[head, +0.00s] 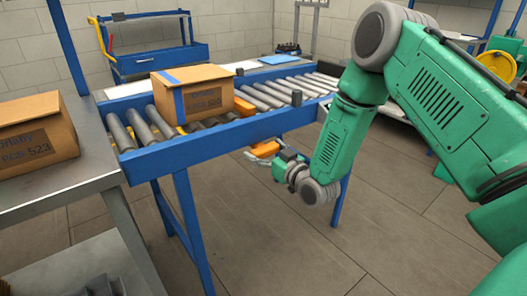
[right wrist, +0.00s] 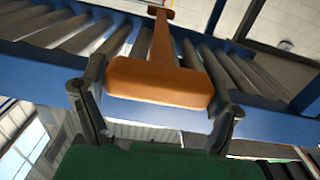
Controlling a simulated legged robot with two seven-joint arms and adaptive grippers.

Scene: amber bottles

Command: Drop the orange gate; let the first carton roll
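The orange gate (head: 243,106) stands across the rollers just right of the first carton (head: 205,98), a brown box with blue tape. Its orange handle (head: 265,148) sticks out below the near blue rail. In the right wrist view the wide handle (right wrist: 158,84) and its stem fill the middle. My right gripper (head: 276,161) is at the handle, with one dark finger on each side of it. The fingers look spread, and I see no clear grip on the handle. My left gripper is not in view.
The roller conveyor (head: 225,137) has blue rails and legs; rollers right of the gate are bare. Another carton (head: 37,135) sits on the grey table (head: 90,180) at left. A blue cart (head: 150,62) stands behind. The floor below is open.

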